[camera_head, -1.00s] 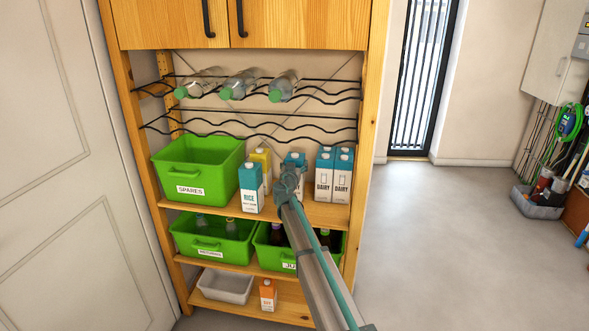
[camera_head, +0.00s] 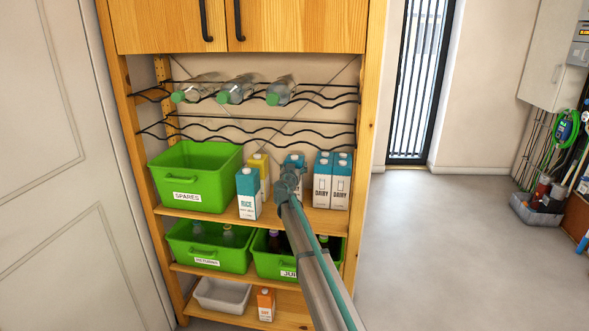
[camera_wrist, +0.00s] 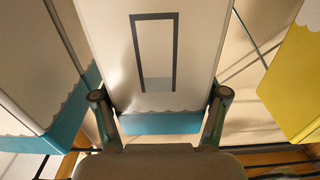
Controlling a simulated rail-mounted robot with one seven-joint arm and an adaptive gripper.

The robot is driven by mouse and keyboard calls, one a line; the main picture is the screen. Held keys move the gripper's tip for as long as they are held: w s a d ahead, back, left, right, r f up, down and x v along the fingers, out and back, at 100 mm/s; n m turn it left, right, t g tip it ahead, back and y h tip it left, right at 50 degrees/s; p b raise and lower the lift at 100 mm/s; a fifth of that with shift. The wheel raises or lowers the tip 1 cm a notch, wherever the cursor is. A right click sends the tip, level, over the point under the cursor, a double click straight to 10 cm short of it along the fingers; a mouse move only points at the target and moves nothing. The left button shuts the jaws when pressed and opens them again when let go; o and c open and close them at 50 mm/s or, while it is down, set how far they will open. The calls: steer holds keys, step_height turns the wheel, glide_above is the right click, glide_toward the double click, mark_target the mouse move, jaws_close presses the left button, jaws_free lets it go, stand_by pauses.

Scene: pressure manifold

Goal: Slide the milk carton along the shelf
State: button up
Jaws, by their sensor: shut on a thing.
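The milk carton (camera_head: 294,158), white with a blue top, stands on the middle shelf, mostly hidden behind my gripper (camera_head: 289,181) in the head view. In the wrist view, which looks upside down, the carton (camera_wrist: 195,60) fills the middle, with its blue end low. The fingers of my gripper (camera_wrist: 160,98) are on both sides of the carton, shut on it. Two matching DAIRY cartons (camera_head: 323,183) stand to its right, close together, with a small gap between them and the held carton.
Left of the held carton are a yellow carton (camera_head: 260,166), a blue-topped RICE carton (camera_head: 249,205) and a green SPARES bin (camera_head: 190,188). A wire bottle rack (camera_head: 260,122) is above. The wooden shelf (camera_head: 310,219) has its right upright (camera_head: 364,150) just beyond the DAIRY cartons.

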steer(key=o, duration=1.9)
steer(key=shift+c, duration=0.2)
